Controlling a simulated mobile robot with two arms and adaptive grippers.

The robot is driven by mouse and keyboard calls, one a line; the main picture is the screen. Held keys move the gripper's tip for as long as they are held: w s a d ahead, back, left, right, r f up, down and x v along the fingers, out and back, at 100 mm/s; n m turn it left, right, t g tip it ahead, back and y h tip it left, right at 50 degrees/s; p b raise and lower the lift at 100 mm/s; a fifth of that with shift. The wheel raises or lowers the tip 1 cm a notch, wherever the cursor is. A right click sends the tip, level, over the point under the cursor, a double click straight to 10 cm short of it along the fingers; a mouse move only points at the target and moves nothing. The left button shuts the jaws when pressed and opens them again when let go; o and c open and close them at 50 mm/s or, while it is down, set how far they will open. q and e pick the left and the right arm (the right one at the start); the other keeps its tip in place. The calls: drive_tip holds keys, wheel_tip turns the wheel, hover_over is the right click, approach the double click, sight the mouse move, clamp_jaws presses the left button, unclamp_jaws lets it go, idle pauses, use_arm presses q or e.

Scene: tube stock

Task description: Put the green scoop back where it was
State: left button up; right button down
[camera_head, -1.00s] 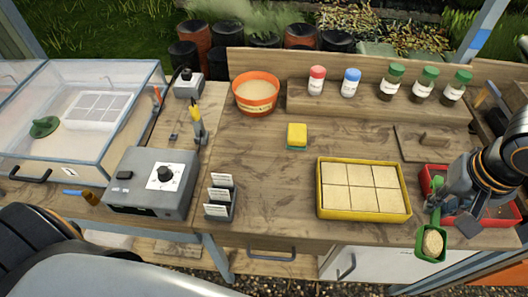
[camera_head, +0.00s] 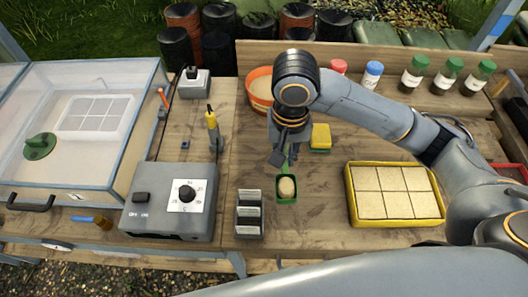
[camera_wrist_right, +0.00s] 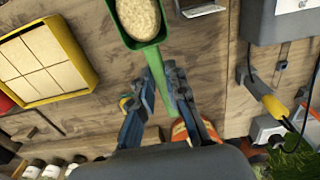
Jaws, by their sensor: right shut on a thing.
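The green scoop (camera_head: 287,189) is in my right gripper (camera_head: 287,157), which is shut on its handle. The scoop's bowl faces up and carries a rounded heap of beige material. In the head view it hangs over the wooden bench, right of the grey label holder and in front of the orange pot (camera_head: 258,88), which my right arm partly hides. In the right wrist view the bowl (camera_wrist_right: 140,20) is at the top and the handle runs down between the fingers (camera_wrist_right: 163,88). My left gripper is not in view.
The yellow tray (camera_head: 396,222) of beige blocks lies to the right, and a yellow sponge (camera_head: 320,136) stands near my gripper. The grey label holder (camera_head: 249,231), a grey control box (camera_head: 172,213) and a clear-lidded case (camera_head: 75,160) are on the left.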

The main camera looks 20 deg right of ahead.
drive_tip(key=w+f, duration=0.1)
drive_tip(key=w, duration=0.1)
drive_tip(key=w+f+b, duration=0.1)
drive_tip(key=f, duration=0.1)
drive_tip(key=shift+w+d+f, duration=0.1)
drive_tip(key=shift+w+d, duration=0.1)
drive_tip(key=shift+w, duration=0.15)
drive_tip(key=w+f, duration=0.2)
drive_tip(key=w+f+p, duration=0.1)
drive_tip(key=w+f, duration=0.1)
drive_tip(key=w, duration=0.1)
drive_tip(key=w+d+f, duration=0.1)
drive_tip(key=w+f, duration=0.1)
drive_tip(key=w, duration=0.1)
drive_tip(key=shift+w+d+f, duration=0.1)
drive_tip(key=shift+w+f, duration=0.05)
drive_tip(key=shift+f, duration=0.05)
drive_tip(key=shift+w+f, duration=0.45)
drive_tip(key=shift+f, duration=0.05)
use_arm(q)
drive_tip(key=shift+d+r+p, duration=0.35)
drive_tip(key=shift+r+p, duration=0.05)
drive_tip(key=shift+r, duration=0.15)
use_arm(e)
drive_tip(key=shift+f, duration=1.6)
drive_tip(key=c, duration=1.3)
unclamp_jaws()
drive_tip(key=shift+f, duration=0.1)
drive_tip(key=shift+c, duration=0.2)
